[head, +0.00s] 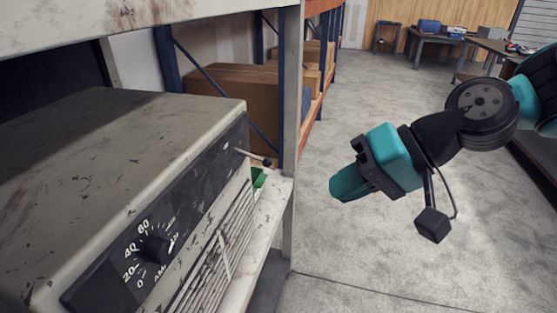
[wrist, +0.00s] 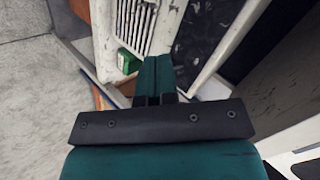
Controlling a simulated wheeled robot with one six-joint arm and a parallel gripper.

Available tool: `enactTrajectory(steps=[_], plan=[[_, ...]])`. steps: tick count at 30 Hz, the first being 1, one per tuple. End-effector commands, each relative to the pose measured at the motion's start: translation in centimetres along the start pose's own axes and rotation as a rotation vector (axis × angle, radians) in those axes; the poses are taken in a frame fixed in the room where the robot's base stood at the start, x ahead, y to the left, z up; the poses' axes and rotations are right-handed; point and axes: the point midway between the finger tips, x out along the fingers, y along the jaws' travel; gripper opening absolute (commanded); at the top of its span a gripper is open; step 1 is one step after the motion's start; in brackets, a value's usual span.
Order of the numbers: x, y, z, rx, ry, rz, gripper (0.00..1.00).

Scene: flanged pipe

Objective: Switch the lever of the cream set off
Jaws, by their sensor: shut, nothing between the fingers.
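The cream set (head: 120,140), a scuffed box with a dark front panel, stands on a shelf at the left of the head view. Its lever (head: 255,158) is a thin pale rod with a dark knob, sticking out from the panel's far end. My teal gripper (head: 337,188) is shut and empty, to the right of the lever and apart from it. In the wrist view the closed fingers (wrist: 155,75) point toward the set's grille (wrist: 135,20) and dark panel (wrist: 195,38). I cannot make out the lever there.
A dial (head: 155,248) with a dark knob sits at the panel's near end. A green object (head: 259,178) lies on the shelf below the lever. A shelf post (head: 291,90) stands just beyond the set. Cardboard boxes (head: 230,95) fill racks behind.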

Motion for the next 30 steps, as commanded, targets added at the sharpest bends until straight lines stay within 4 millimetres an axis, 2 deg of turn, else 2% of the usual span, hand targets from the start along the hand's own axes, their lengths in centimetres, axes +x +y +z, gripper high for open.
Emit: enactTrajectory(steps=[1, 3, 6, 9, 14, 30], plan=[[1.6, 2.4, -1.7, 0.108, 0.071, -0.067, 0.00], [2.0, 3.9, -4.2, 0.239, 0.170, -0.163, 0.00], [1.8, 5.6, -6.9, 0.379, 0.279, -0.265, 0.00], [1.5, 6.5, -8.3, 0.452, 0.335, -0.320, 0.00], [2.3, 6.1, -9.2, 0.468, 0.347, -0.335, 0.00], [11.6, 3.5, -13.3, 0.463, 0.345, -0.330, 0.00]])
